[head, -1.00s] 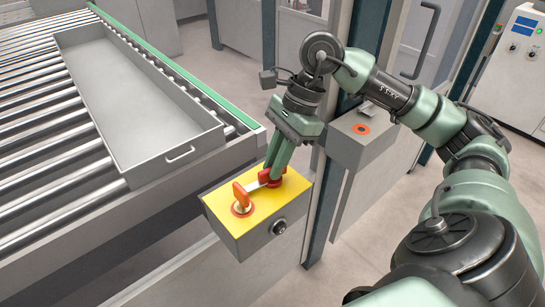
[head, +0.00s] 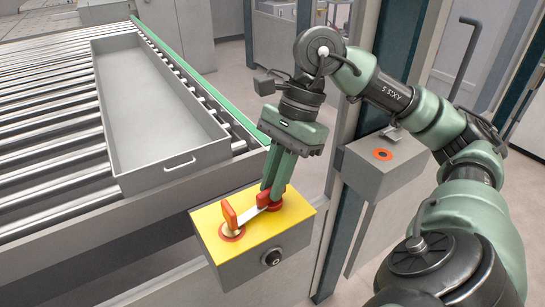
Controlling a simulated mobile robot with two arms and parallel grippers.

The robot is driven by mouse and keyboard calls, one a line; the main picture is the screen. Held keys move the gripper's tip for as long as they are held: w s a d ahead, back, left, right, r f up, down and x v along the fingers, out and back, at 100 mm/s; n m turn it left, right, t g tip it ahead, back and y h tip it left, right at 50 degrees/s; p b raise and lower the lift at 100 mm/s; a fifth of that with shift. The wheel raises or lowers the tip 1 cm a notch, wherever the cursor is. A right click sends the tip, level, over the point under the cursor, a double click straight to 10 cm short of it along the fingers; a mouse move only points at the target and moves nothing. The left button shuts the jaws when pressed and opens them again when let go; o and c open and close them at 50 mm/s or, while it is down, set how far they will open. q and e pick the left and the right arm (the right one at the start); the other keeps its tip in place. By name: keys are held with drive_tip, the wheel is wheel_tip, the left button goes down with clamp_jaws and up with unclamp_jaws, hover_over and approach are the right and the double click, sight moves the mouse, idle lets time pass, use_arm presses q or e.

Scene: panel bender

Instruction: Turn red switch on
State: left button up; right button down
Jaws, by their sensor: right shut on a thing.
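A yellow-topped grey box (head: 285,230) sits at the lower middle of the head view. The left red part (head: 229,214) stands free of any gripper. My right gripper (head: 273,193) points down at the other red part (head: 268,202), near the back right of the top. Its green fingers are close together and shut on this red part, partly hiding it. My left gripper is not in view.
A round black knob (head: 271,258) is on the box's front face. A roller conveyor with a grey tray (head: 165,110) lies to the left. A grey box with an orange-ringed button (head: 383,154) is to the right, near a post and my right arm.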

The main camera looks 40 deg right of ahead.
drive_tip(key=c, duration=1.4)
unclamp_jaws()
drive_tip(key=shift+c, duration=0.2)
drive_tip(key=p+v, duration=0.1)
drive_tip(key=v, duration=0.7)
